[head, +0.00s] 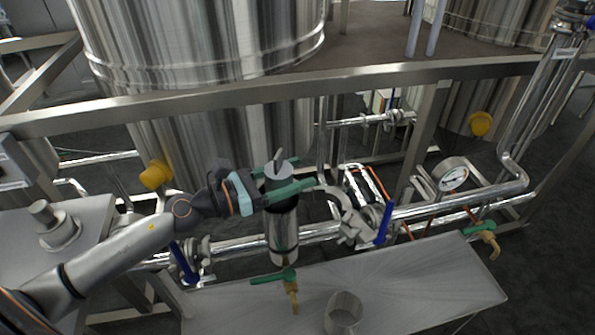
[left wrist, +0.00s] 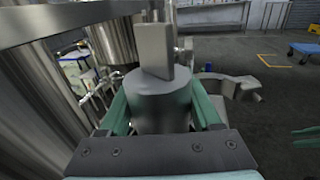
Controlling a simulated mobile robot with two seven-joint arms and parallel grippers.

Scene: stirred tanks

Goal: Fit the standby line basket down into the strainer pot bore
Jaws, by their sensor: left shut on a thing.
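The standby line basket (head: 279,172) is a grey cylinder with an upright flat handle plate on top. It also shows in the left wrist view (left wrist: 160,102), upright between the fingers. My left gripper (head: 287,191) is shut on it, with green fingers on both sides. The strainer pot (head: 284,236) is a shiny upright cylinder in the pipe line, directly below the gripper. The gripper and basket hide the bore, so I cannot tell how far the basket's lower end is in it. Two green strips at the left wrist view's right edge may be my right gripper (left wrist: 304,137).
An open curved clamp (head: 347,213) stands right of the pot, near a blue valve handle (head: 384,223). A green-handled tap (head: 275,276) sits below the pot. A frame rail (head: 230,103) crosses behind.

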